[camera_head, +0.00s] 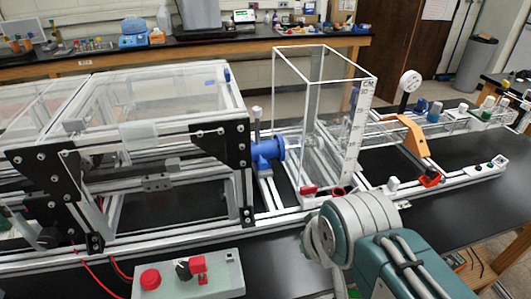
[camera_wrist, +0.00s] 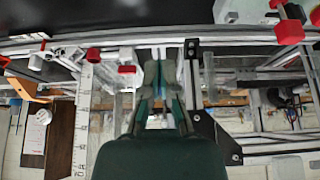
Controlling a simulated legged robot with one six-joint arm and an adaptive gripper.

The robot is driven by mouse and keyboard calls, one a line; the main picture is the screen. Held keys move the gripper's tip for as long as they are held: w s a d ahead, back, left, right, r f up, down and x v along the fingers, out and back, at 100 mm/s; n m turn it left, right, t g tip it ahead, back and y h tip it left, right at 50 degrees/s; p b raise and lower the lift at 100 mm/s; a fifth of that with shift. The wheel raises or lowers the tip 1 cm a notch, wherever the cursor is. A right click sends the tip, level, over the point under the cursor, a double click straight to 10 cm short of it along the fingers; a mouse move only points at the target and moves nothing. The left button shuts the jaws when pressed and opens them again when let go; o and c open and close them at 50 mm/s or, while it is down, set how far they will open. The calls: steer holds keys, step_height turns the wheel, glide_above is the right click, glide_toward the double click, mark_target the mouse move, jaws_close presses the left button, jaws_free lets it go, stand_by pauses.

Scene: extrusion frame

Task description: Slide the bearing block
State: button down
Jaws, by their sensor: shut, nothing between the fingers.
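I cannot tell for sure which part is the bearing block. A blue round-bodied mount (camera_head: 267,152) sits on the rails between the left frame and the clear tank. A small white block (camera_head: 392,184) and a red clamp (camera_head: 430,178) sit on the front rail, right of the tank. In the wrist view, a white block with a red face (camera_wrist: 127,57) is on the rail, left of my gripper. My gripper (camera_wrist: 160,72) is shut and empty, its tips close to the rail; contact is unclear. In the head view my arm hides the gripper.
A clear tank (camera_head: 325,120) with a scale stands mid-bench. Black corner plates (camera_head: 222,143) join the left frame, and a black bracket (camera_wrist: 192,70) is right of my gripper. A control box (camera_head: 190,275) with a red button stands in front. Bare black bench (camera_head: 450,220) lies at right.

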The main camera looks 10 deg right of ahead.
stand_by(0.4)
steer(key=c, duration=0.7)
jaws_free()
steer(key=shift+w+d, duration=0.1)
steer(key=shift+w, duration=0.1)
steer(key=o, duration=0.3)
steer(key=shift+w+d+m, duration=0.25)
steer(key=shift+w+m, duration=0.05)
steer(key=shift+w, duration=0.35)
steer(key=m+t+y, duration=0.3)
steer(key=m+t, duration=0.2)
steer(key=t, duration=0.3)
glide_toward(265, 165)
steer(key=w+f, duration=0.1)
steer(key=w, duration=0.1)
steer(key=shift+w+f+m+t+y, duration=0.3)
steer(key=shift+w+f+y, duration=0.2)
steer(key=shift+y, duration=0.2)
steer(key=x, duration=0.7)
